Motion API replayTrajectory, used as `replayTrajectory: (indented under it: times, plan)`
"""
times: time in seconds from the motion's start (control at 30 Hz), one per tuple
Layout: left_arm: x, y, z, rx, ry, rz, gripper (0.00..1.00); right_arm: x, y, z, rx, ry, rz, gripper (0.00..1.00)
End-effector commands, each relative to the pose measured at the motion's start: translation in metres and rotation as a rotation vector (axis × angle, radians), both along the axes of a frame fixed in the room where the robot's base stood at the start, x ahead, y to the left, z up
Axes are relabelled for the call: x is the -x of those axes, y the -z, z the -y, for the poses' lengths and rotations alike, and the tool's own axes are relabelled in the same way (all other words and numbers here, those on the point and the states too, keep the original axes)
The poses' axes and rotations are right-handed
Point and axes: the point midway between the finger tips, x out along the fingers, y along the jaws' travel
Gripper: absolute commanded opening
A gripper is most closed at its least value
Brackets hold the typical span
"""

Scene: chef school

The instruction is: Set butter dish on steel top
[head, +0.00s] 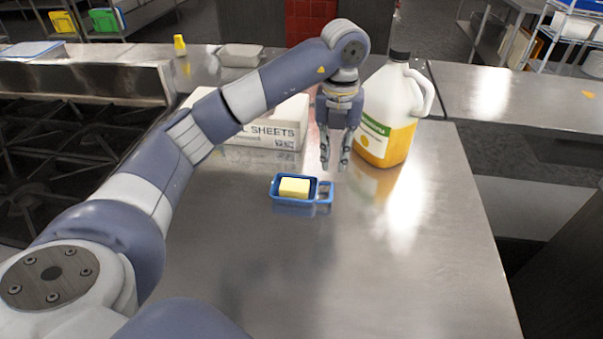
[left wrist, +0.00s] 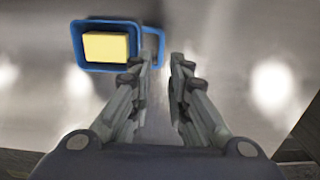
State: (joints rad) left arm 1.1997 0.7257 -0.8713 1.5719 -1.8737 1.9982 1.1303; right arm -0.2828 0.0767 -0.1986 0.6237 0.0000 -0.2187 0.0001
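The butter dish (head: 302,200) is a small blue tray with a loop handle on its right side. A yellow block of butter (head: 294,187) lies in it. The dish rests on the steel top (head: 400,262). My left gripper (head: 335,168) points down just behind and right of the dish, apart from it. The left wrist view shows its fingers (left wrist: 163,62) with a gap between them and nothing held. There the dish (left wrist: 78,57) and butter (left wrist: 106,46) are at the upper left, with the handle near the left fingertip. My right gripper is not in view.
A large jug of yellow-orange liquid (head: 388,112) stands right behind my left gripper. A white box marked "SHEETS" (head: 268,132) stands behind the dish. A stove (head: 70,135) is at the left. The steel top is clear in front and to the right.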

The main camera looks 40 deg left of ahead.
Motion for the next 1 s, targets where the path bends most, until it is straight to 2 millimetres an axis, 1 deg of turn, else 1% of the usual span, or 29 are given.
replayTrajectory:
  times: [0.03, 0.1, 0.23, 0.37, 0.47, 0.6, 0.7, 0.83, 1.0]
  plan:
    - [0.001, 0.007, -0.001, -0.004, -0.001, -0.005, 0.17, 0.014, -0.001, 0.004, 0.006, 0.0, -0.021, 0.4]
    - [0.001, 0.018, -0.001, -0.004, -0.001, -0.006, 0.17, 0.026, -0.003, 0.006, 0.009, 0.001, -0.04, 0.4]
    - [0.001, 0.038, 0.0, -0.003, -0.002, -0.006, 0.17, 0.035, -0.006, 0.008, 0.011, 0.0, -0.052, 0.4]
    - [0.001, 0.05, 0.0, -0.003, -0.001, -0.004, 0.17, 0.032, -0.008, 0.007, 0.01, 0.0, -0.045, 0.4]
    - [0.0, 0.056, 0.0, -0.001, -0.001, -0.004, 0.17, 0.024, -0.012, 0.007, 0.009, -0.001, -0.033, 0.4]
    - [0.0, 0.075, 0.002, -0.001, 0.0, -0.008, 0.17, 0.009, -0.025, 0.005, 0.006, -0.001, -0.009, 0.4]
    - [-0.001, 0.091, 0.003, -0.001, -0.001, -0.006, 0.17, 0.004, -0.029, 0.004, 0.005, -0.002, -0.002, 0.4]
    - [-0.001, 0.103, 0.003, -0.001, 0.0, -0.003, 0.17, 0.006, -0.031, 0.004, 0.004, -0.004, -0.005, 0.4]
    - [-0.002, 0.105, 0.003, -0.002, 0.0, -0.001, 0.17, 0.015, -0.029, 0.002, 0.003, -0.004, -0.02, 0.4]
